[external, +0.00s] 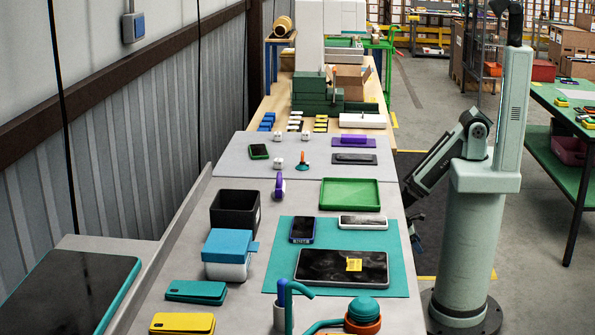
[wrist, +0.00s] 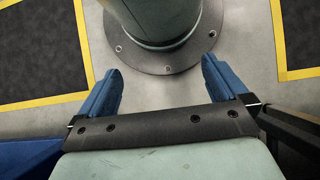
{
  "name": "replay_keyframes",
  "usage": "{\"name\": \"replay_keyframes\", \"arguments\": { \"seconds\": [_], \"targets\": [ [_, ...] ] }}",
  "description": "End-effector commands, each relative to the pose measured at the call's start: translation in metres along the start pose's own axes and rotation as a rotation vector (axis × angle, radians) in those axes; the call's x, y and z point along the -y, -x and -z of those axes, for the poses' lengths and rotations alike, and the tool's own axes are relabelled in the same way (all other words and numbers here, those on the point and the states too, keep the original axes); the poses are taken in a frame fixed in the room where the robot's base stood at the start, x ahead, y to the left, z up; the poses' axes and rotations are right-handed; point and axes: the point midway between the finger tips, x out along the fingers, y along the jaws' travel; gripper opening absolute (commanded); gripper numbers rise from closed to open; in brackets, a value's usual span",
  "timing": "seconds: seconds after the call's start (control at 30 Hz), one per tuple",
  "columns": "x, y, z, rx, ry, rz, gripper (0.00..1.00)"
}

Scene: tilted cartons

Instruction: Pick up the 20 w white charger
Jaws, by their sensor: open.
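Small white blocks that look like chargers stand on the grey mat at the back of the table in the external view. In the external view my gripper (external: 417,240) hangs low beside the table's right edge, partly hidden, well away from the blocks.
A green tray (external: 350,193), black bin (external: 236,212) and teal mat (external: 284,258) with devices lie nearer. The table's right edge separates my gripper from them.

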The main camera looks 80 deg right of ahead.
Motion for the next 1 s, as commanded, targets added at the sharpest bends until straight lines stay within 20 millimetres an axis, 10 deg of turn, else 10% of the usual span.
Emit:
{"name": "replay_keyframes", "arguments": {
  "seconds": [0.5,1.0],
  "targets": [
    [0.000,0.000,0.000,0.000,0.000,0.000,0.66],
    [0.031,-0.001,0.015,-0.014,-0.139,0.003,0.66]
  ]
}}
